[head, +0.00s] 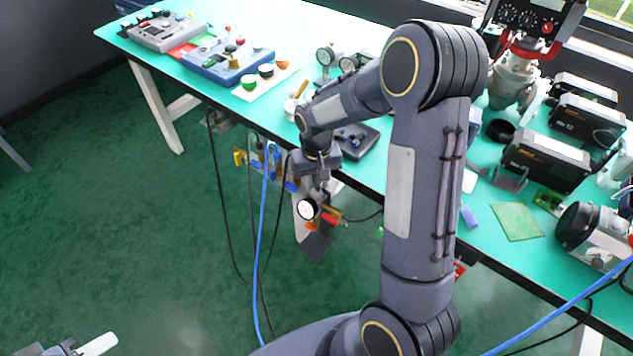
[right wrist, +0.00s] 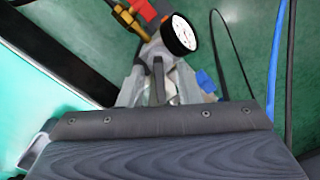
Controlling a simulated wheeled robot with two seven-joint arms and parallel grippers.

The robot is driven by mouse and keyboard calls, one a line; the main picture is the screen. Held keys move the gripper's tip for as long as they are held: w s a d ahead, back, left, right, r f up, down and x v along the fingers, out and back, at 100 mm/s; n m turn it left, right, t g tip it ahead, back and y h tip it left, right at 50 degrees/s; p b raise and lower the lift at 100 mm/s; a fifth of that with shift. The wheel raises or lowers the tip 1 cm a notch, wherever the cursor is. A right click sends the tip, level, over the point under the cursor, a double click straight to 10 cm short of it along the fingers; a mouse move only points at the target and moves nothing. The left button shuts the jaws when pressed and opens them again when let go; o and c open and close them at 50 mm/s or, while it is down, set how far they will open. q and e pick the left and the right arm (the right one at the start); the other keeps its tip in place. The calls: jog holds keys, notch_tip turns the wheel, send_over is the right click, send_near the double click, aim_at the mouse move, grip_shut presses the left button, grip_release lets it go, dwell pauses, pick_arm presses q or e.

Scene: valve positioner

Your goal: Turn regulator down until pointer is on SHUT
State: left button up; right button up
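A round pressure gauge (head: 307,209) with a white face and black rim sits below the table's front edge, among the regulator fittings. It also shows near the top of the right wrist view (right wrist: 180,34); its pointer is too small to read against any SHUT mark. Brass fittings (right wrist: 126,20) and a red part (right wrist: 142,9) are beside it. My right gripper (head: 318,178) points down just above the gauge. In the right wrist view grey metal parts lie beyond the gripper body, and I cannot tell whether its fingers touch or grip anything. My left gripper (head: 85,346) is partly visible at the lower left.
The green-topped table (head: 370,180) holds consoles (head: 228,62), a small dark box (head: 357,140), a valve with a red-framed unit (head: 515,75) and several black instruments (head: 545,160). A blue hose (head: 264,240) and black cables hang below the edge. Floor at left is clear.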

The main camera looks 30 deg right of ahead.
jog(key=shift+f, duration=0.25)
grip_shut()
jog(key=shift+n, duration=0.3)
